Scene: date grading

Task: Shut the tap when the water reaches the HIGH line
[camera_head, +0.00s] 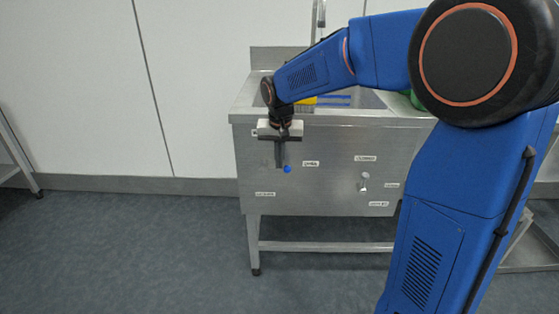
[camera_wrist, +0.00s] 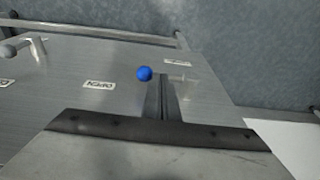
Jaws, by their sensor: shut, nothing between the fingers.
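A blue ball knob (camera_head: 287,169) sticks out from the front of the steel sink unit (camera_head: 330,145); it also shows in the wrist view (camera_wrist: 144,73). My gripper (camera_head: 279,164) points down in front of the panel, shut and empty. Its fingertips (camera_wrist: 160,80) are right beside the knob; I cannot tell whether they touch it. A label reading OPEN (camera_wrist: 98,85) is close to the knob. A faucet spout (camera_head: 318,15) rises behind the basin. The water surface and a HIGH line cannot be made out.
A second, pale lever (camera_head: 364,181) is on the panel to the right, among several small labels. Yellow (camera_head: 306,100) and blue (camera_head: 335,100) items show in the basin, partly behind my arm. The floor (camera_head: 130,250) at front left is clear.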

